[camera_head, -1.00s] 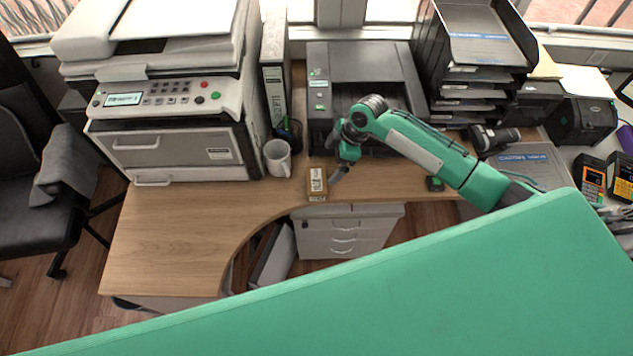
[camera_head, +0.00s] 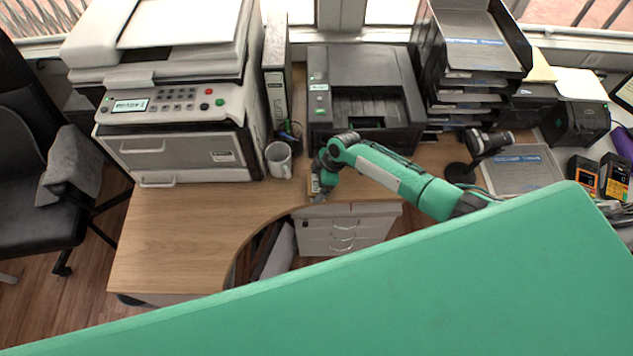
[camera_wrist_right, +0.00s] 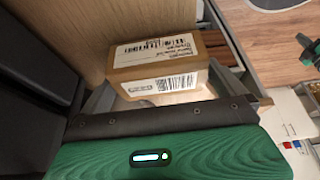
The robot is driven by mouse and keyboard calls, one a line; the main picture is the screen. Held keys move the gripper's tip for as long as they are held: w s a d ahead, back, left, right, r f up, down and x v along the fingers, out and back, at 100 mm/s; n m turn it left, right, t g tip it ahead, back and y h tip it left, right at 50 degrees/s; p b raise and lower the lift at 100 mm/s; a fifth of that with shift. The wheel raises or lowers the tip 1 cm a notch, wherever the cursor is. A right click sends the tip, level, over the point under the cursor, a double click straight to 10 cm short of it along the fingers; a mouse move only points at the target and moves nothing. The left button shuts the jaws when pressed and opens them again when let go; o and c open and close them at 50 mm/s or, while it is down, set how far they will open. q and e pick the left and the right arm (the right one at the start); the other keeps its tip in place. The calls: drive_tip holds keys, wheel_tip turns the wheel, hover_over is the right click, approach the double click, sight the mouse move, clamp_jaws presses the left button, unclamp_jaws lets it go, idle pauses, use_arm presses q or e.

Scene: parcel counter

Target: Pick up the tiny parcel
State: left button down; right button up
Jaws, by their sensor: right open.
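The tiny parcel (camera_head: 315,184) is a small brown cardboard box on the desk, near its front edge and in front of the dark printer. In the head view my right gripper (camera_head: 321,193) is over it and hides most of it. In the right wrist view the parcel (camera_wrist_right: 158,62) shows white barcode labels on its top and side. It lies just ahead of the gripper, between its open fingers. I cannot tell whether a finger touches it.
A mug (camera_head: 279,159) stands left of the parcel, and the dark printer (camera_head: 364,90) is behind it. A white drawer unit (camera_head: 348,229) is below the desk edge. The wooden desk (camera_head: 180,235) is clear at the left. A scanner stands (camera_head: 484,143) at the right.

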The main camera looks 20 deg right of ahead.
drive_tip(key=shift+a+f, duration=0.1)
drive_tip(key=shift+f, duration=0.2)
drive_tip(key=c, duration=0.8)
drive_tip(key=shift+r, duration=0.15)
